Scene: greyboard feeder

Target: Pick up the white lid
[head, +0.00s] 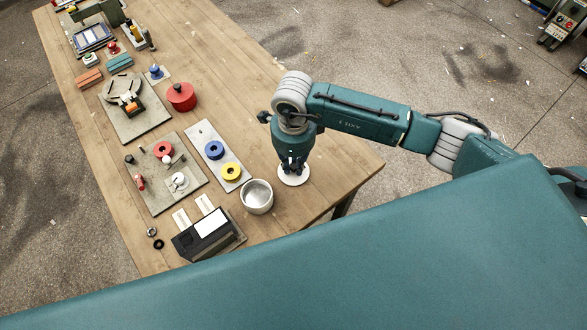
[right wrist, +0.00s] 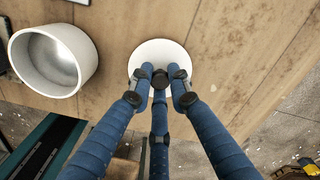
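The white lid (head: 293,179) is a flat round disc directly under my right gripper (head: 292,165), to the right of a white pot (head: 257,197). In the right wrist view the lid (right wrist: 160,48) lies behind the three blue fingers of my right gripper (right wrist: 160,72). I cannot tell whether the lid touches the table. My left gripper is not in view.
The pot also shows in the right wrist view (right wrist: 32,62). A grey plate (head: 200,138) with blue and yellow rings lies beyond it on the wooden table (head: 325,150). A black box (head: 190,243) stands at the near edge. The table is bare right of the lid.

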